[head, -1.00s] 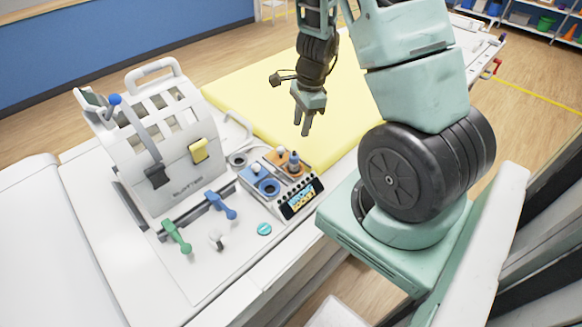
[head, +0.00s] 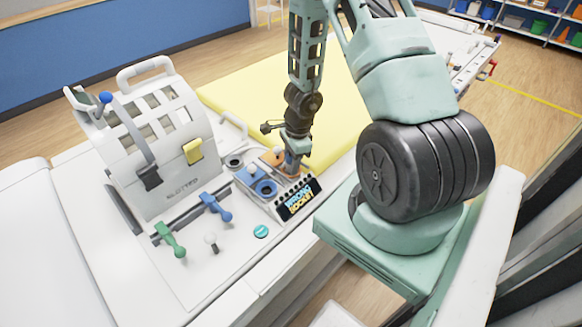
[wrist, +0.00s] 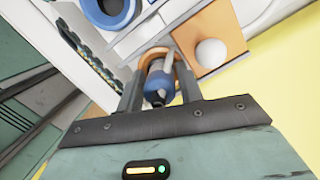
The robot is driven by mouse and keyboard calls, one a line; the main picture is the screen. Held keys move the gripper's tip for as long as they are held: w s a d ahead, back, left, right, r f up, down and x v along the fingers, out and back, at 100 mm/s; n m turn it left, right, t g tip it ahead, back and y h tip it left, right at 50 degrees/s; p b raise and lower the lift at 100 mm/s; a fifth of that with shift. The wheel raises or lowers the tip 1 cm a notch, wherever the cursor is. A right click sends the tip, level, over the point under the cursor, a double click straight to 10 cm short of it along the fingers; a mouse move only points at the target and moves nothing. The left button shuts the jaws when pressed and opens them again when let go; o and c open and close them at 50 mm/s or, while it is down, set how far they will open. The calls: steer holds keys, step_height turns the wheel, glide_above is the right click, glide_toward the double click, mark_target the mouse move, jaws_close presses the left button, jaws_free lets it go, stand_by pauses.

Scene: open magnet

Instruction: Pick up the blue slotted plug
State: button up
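The blue slotted plug (wrist: 158,86) stands in an orange-rimmed socket on the orange plate (wrist: 222,28) of the small panel, with a grey shaft at its middle. In the wrist view my gripper (wrist: 158,72) points at the panel, with one finger on each side of the plug. The fingers look apart, with narrow gaps beside the plug, so I see no firm grip. In the head view my gripper (head: 292,172) is down over the orange plate and hides most of the plug.
A blue ring (head: 264,188) sits on the neighbouring blue plate, and a white ball (wrist: 211,52) is close beside the plug. A slotted white housing (head: 165,130), green lever (head: 170,240) and blue lever (head: 216,207) stand left. The yellow pad (head: 235,95) behind is clear.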

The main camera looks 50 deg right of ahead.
jaws_close()
step_height(320, 180, up, 10)
steer(key=p, duration=0.3)
stand_by(0.3)
